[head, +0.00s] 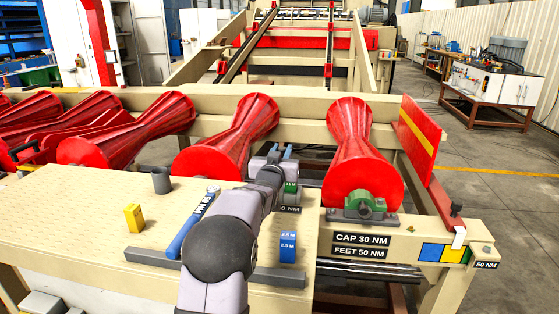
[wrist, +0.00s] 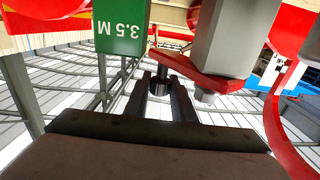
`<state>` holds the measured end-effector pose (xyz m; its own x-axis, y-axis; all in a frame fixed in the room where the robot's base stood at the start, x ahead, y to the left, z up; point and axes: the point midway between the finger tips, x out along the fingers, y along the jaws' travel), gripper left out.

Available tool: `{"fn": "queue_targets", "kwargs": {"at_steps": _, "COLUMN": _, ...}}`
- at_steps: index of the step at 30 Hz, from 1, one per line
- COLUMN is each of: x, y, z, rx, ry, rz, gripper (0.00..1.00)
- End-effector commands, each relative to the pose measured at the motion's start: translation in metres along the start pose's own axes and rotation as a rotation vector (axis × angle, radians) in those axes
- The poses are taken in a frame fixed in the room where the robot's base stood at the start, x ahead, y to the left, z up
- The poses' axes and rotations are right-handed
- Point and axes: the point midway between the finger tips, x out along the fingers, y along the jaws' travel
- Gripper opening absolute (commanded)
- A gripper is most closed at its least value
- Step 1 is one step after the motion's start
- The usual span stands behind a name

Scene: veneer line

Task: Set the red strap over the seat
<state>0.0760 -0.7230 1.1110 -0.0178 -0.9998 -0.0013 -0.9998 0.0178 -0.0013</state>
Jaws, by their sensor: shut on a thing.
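My gripper (wrist: 161,88) shows in the wrist view with its two long dark fingers closed around a small dark round piece (wrist: 158,82) at their tips. A flat red bar (wrist: 207,80), which looks like the strap, lies just right of the fingertips, with a grey block (wrist: 235,35) against it and a short pin below. I cannot tell whether the bar joins the dark piece.
Red hourglass rollers (head: 349,140) line the beam. A green-topped bearing (head: 364,200) stands right of my arm. The bench (head: 90,225) holds a yellow block (head: 134,218), a dark cup (head: 161,180), a blue tool (head: 192,224) and a blue block (head: 288,247).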

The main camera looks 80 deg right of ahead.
Motion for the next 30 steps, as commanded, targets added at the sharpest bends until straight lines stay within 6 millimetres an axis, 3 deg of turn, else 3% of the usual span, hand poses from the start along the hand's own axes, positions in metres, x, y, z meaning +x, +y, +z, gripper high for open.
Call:
{"fn": "queue_targets", "kwargs": {"at_steps": 15, "x": -0.007, "y": 0.008, "z": -0.003, "rx": -0.002, "ry": 0.002, "rz": 0.164, "gripper": 0.0}}
{"fn": "queue_targets", "kwargs": {"at_steps": 30, "x": -0.008, "y": 0.011, "z": -0.004, "rx": -0.003, "ry": 0.007, "rz": 0.187, "gripper": 0.0}}
